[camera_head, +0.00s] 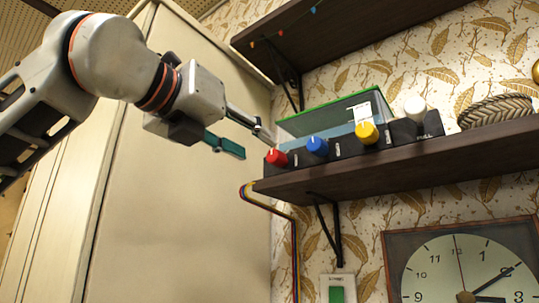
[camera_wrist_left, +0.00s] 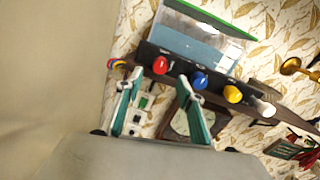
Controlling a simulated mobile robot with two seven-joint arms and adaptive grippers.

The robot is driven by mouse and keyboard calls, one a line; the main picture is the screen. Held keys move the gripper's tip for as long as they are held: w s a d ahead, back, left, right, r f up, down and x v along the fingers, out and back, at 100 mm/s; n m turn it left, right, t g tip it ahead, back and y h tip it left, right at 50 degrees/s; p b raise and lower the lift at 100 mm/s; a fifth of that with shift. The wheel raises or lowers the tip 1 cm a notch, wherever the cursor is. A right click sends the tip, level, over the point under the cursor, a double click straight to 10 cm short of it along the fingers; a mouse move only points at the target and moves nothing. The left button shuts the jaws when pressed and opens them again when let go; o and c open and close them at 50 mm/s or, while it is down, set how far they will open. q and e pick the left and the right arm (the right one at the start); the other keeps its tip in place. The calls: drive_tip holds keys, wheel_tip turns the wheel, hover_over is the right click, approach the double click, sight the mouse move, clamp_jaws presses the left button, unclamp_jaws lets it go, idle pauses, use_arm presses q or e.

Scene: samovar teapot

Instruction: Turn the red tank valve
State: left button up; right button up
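The red valve knob (camera_head: 276,157) is at the left end of a black panel on the wooden shelf, in front of a clear tank (camera_head: 350,117) with a green rim. It also shows in the left wrist view (camera_wrist_left: 160,66), just beyond the gap between my fingertips. My left gripper (camera_head: 255,146) is open and empty, left of the red knob and close to it. Its two teal fingers also show in the left wrist view (camera_wrist_left: 160,82), spread apart. I see no contact with the knob. My right gripper is not in view.
Blue (camera_head: 317,145), yellow (camera_head: 367,133) and white (camera_head: 415,108) knobs stand right of the red one. The dark shelf (camera_head: 450,155) runs beneath them. A tall pale cabinet (camera_head: 180,220) stands at left; a clock (camera_head: 465,270) hangs below the shelf.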

sight(272, 156)
use_arm(q)
drive_tip(key=x, duration=0.6)
drive_tip(key=shift+w+d, duration=0.15)
drive_tip(key=shift+w, duration=0.15)
